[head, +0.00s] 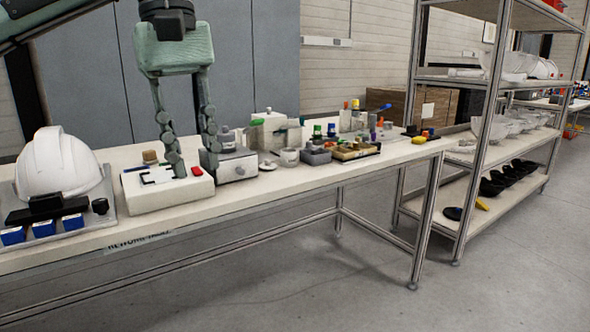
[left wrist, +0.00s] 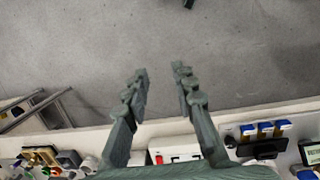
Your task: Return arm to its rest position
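My left gripper (head: 190,172) is green with two jointed fingers pointing down, over the white workbench (head: 260,183). Its fingers are spread apart with nothing between them. In the head view they overlap a white box with a red button (head: 170,193) and a grey-white box with a knob (head: 229,166); I cannot tell whether they touch. In the left wrist view the open fingers (left wrist: 160,80) show against the grey floor beyond the bench edge. My right gripper is in neither view.
A white helmet shell (head: 60,165) sits on a grey fixture with blue bins (head: 43,229) at the bench's left. Several small tools and jars crowd the bench's right part. A metal shelf rack (head: 480,140) stands at the right. The floor (head: 330,290) in front is clear.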

